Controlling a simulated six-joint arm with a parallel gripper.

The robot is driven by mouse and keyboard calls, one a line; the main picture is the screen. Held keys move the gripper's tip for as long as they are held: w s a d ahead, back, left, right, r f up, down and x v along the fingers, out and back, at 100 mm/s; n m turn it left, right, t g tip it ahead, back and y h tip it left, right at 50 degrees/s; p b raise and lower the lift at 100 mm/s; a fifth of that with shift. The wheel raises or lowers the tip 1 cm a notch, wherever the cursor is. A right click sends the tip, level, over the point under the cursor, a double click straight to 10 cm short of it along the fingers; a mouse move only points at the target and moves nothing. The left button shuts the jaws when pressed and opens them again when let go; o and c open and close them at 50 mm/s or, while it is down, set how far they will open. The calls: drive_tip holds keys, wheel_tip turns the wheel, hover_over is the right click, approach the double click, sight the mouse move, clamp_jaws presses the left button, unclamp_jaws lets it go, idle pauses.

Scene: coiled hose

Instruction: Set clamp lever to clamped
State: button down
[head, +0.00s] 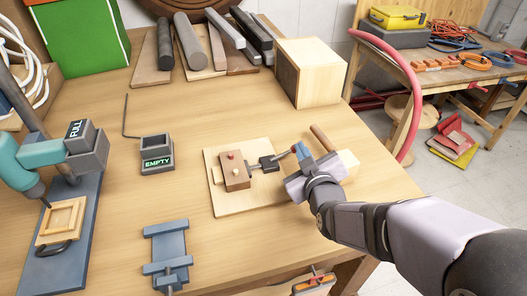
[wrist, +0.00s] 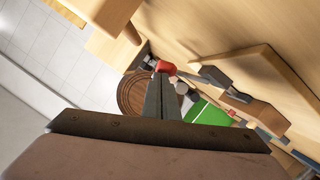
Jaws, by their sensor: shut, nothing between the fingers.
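The clamp (head: 268,163) is a dark block on a pale wooden board (head: 225,204), beside a brown wooden block (head: 236,176) with a red knob and a pale knob. Its lever (head: 284,156) slants up and right from the clamp to a red end. In the wrist view the red lever end (wrist: 166,68) shows right at the fingertips; I cannot tell whether they touch. The grey lever shaft (wrist: 188,75) runs from it toward the dark clamp (wrist: 216,77). My gripper (head: 300,150) is shut and empty, at the lever's free end; it also shows in the wrist view (wrist: 160,80).
A wooden mallet (head: 321,138) lies close behind my gripper. An open-fronted wooden box (head: 310,72) stands behind. A grey EMPTY bin (head: 157,155) and a blue vise-like fixture (head: 168,250) are to the left. The tabletop between them is clear.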

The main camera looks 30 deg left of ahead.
drive_tip(key=shift+d, duration=0.1)
idle(0.3)
drive_tip(key=v, duration=0.7)
drive_tip(key=shift+b, duration=0.4)
drive_tip(key=shift+s, duration=0.1)
drive_tip(key=w+d+m+g+h+p, duration=0.1)
drive_tip(key=d+m+h, duration=0.1)
drive_tip(key=d, duration=0.3)
drive_tip(key=w+d+f+m+g+h+p, duration=0.1)
drive_tip(key=d+m+p, duration=0.1)
drive_tip(key=d, duration=0.4)
drive_tip(key=w+d+f+m+h+p, duration=0.1)
drive_tip(key=d+m+h+p, duration=0.1)
drive_tip(key=d, duration=0.4)
drive_tip(key=shift+w+m+g+h, duration=0.15)
drive_tip(key=shift+m+g+h, duration=0.2)
drive_tip(key=shift+m, duration=0.25)
drive_tip(key=s+d+f+m+g+h+p, duration=0.1)
drive_tip(key=s+d+f+m+g+p, duration=0.1)
drive_tip(key=s+d, duration=0.4)
drive_tip(key=s+d+f+m+g+h+p, duration=0.2)
drive_tip(key=s+d+f+m+g, duration=0.2)
drive_tip(key=s+d+g, duration=0.3)
drive_tip(key=s, duration=0.4)
drive_tip(key=shift+s, duration=0.35)
